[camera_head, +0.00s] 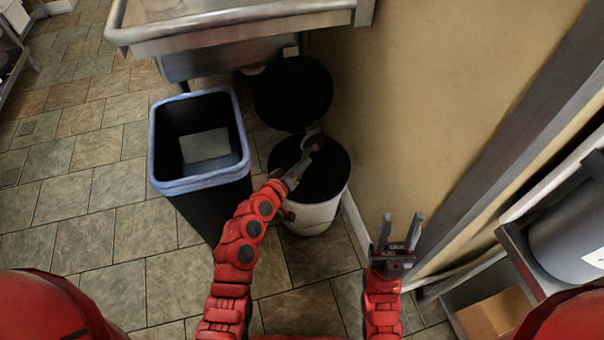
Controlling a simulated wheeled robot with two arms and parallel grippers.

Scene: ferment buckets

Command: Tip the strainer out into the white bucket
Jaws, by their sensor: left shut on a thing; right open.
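The white bucket (312,218) stands on the floor against the wall, upright, with a dark round top or inside. My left gripper (307,153) is over the far part of this top, shut on a small grey piece (314,136) that looks like part of the strainer. The strainer's bowl cannot be made out clearly against the dark surfaces, and its tilt cannot be told. My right gripper (402,232) is open and empty, to the right of the bucket near the wall, its fingers pointing away from me.
A black round disc (292,92) is just behind the white bucket. A tall black bin with a blue-lined rim (200,183) stands to its left. A steel sink (235,25) overhangs at the back. Shelving with a grey container (575,235) is at right. Tiled floor is free at left.

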